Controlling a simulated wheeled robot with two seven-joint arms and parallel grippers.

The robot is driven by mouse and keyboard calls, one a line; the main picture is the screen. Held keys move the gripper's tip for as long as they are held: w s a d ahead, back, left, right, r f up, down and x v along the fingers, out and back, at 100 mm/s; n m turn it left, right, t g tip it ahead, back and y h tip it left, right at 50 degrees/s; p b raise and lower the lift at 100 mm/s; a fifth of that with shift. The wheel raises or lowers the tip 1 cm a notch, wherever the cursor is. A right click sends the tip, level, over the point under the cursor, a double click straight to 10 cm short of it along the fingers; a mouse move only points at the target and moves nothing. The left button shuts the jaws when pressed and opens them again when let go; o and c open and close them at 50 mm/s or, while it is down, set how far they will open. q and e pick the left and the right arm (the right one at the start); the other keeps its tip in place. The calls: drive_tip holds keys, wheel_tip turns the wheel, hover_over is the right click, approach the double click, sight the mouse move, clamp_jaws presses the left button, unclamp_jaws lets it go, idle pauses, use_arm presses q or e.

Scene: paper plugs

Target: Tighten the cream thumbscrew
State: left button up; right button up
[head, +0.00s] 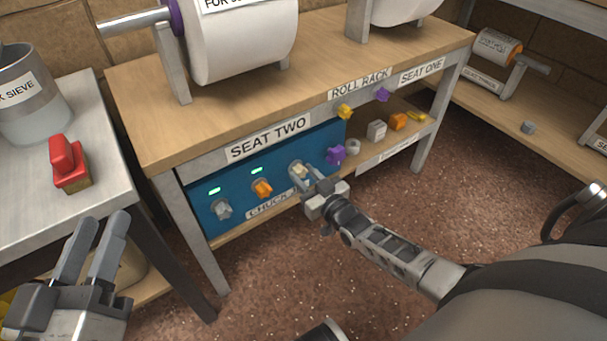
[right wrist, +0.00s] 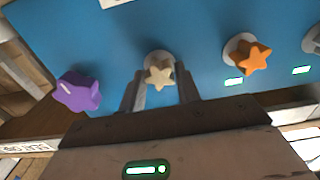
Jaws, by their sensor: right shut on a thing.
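The cream thumbscrew (head: 299,171) is a star-shaped knob on the blue panel (head: 215,215) under the SEAT TWO label. It also shows in the right wrist view (right wrist: 159,76), on a round pale base. My right gripper (head: 305,181) reaches the panel, its fingers (right wrist: 160,88) on either side of the cream thumbscrew and shut on it. My left gripper (head: 92,245) is at the lower left, away from the panel, its two fingers a little apart with nothing seen between them.
On the panel are a grey knob (head: 222,209), an orange star knob (head: 263,188) and a purple star knob (head: 336,153). Green lights glow above the grey and orange knobs; none shows above the cream one. A red-topped object (head: 68,163) stands on the left table.

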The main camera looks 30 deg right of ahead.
drive_tip(key=shift+o, duration=1.1)
clamp_jaws()
drive_tip(key=shift+c, duration=1.9)
unclamp_jaws()
drive_tip(key=m, duration=0.3)
drive_tip(key=shift+m, duration=0.3)
drive_tip(key=o, duration=1.1)
drive_tip(key=shift+s, duration=0.2)
